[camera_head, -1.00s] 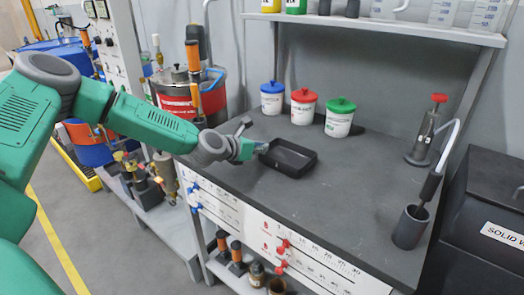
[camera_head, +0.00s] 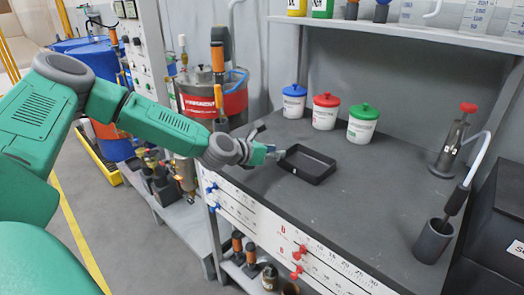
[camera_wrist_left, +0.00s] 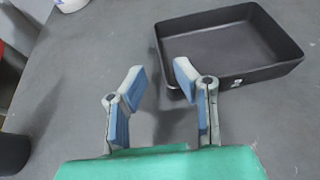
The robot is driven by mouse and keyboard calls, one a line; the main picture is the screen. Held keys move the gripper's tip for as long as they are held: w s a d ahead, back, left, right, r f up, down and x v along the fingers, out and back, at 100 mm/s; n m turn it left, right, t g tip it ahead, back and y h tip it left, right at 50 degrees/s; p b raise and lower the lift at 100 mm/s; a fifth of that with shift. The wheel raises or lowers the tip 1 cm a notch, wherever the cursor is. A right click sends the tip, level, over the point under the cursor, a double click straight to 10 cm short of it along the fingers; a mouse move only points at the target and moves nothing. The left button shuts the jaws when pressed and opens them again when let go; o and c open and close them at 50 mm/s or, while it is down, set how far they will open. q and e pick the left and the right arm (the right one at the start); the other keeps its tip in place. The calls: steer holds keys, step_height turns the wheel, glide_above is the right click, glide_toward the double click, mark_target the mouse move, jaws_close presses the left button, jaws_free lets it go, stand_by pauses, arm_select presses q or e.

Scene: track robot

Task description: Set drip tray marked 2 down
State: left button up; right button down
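The drip tray (camera_head: 309,164) is black, shallow, rectangular and empty. It lies flat on the grey bench top near the bench's left front edge. In the wrist view the tray (camera_wrist_left: 262,78) is at the upper right, with a small white mark on its near wall that is too small to read. My left gripper (camera_head: 279,152) is at the tray's left corner. In the wrist view its blue-padded fingers (camera_wrist_left: 158,68) are apart with nothing between them. The right finger is close to the tray's corner; I cannot tell if it touches. My right gripper is not in view.
Blue-, red- and green-lidded white tubs (camera_head: 326,112) stand behind the tray. A pump with a red knob (camera_head: 453,140) and a grey cup (camera_head: 433,241) stand at the right. A shelf (camera_head: 420,32) runs above. The bench middle (camera_head: 365,200) is clear.

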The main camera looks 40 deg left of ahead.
arm_select(q)
steer(key=v, duration=0.2)
steer(key=p+v, duration=0.1)
steer(key=v, duration=0.2)
steer(key=p+v, duration=0.1)
steer(key=v, duration=0.2)
steer(key=shift+s+a+r, duration=0.1)
steer(key=shift+a, duration=0.2)
steer(key=shift+s+d+r, duration=0.2)
steer(key=shift+s, duration=0.3)
steer(key=shift+a+f, duration=0.1)
steer(key=shift+a, duration=0.1)
